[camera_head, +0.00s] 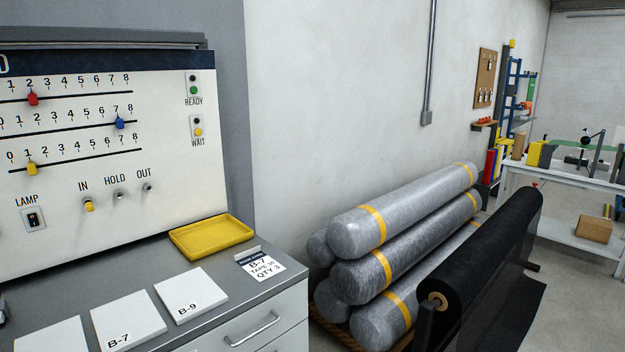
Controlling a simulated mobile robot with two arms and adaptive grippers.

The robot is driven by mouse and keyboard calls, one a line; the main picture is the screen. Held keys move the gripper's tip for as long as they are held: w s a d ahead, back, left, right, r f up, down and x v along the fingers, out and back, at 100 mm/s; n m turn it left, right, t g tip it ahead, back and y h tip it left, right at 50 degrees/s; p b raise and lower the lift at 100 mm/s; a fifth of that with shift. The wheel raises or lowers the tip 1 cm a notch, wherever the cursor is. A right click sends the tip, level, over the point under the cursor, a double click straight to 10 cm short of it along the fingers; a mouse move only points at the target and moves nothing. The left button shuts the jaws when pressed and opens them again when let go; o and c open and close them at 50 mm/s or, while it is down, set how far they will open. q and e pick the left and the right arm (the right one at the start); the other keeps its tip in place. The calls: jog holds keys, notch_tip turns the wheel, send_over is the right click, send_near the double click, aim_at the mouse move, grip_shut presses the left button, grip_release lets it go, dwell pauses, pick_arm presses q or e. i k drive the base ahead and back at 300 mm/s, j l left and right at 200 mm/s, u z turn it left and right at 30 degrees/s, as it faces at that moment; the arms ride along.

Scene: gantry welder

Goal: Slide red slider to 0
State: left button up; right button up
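The red slider (33,99) sits on the top track of the white control panel (150,190), close to the 2 mark. The 0 end of that track is cut off at the left edge of the view. Below it, the blue slider (120,123) is near 7 on the middle track. The yellow slider (31,168) is near 1 on the lower track. Neither of my grippers shows in the head view.
A grey cabinet top (190,262) juts out below the panel, with a yellow tray (212,236) and white cards such as B-9 (190,296). Grey rolls (400,215) and a black roll (490,245) lie to the right. A workbench (570,183) stands at the back right.

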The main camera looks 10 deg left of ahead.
aim_at(33, 96)
jog(key=u, duration=1.35)
